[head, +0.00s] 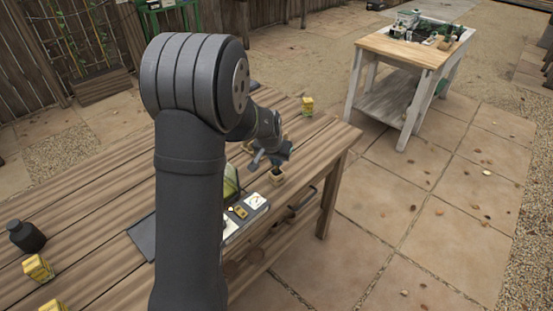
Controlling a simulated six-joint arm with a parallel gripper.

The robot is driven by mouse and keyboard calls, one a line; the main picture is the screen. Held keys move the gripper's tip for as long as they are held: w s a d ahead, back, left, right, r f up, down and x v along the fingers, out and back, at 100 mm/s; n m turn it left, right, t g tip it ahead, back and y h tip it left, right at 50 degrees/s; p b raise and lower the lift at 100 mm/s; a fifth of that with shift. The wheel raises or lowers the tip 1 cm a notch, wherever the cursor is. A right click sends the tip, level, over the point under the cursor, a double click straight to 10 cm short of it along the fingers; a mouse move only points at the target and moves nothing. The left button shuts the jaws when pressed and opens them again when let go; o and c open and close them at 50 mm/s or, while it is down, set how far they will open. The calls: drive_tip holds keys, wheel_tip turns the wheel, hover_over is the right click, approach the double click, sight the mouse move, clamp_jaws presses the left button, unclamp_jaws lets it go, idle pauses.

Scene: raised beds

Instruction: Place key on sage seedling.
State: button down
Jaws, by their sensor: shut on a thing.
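My gripper (272,160) is over the right part of the wooden bench, seen past my own arm. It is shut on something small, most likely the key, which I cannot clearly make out. I cannot make out a sage seedling for certain; my arm hides much of the bench's middle.
White cards (255,201) lie near the front edge. A second table (395,48) stands apart across the paving.

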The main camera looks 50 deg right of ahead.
drive_tip(key=shift+f, duration=0.1)
drive_tip(key=c, duration=1.4)
unclamp_jaws()
drive_tip(key=shift+c, duration=0.2)
drive_tip(key=shift+r, duration=0.35)
drive_tip(key=v, duration=1.1)
drive_tip(key=shift+a+r, duration=0.2)
drive_tip(key=shift+r, duration=0.05)
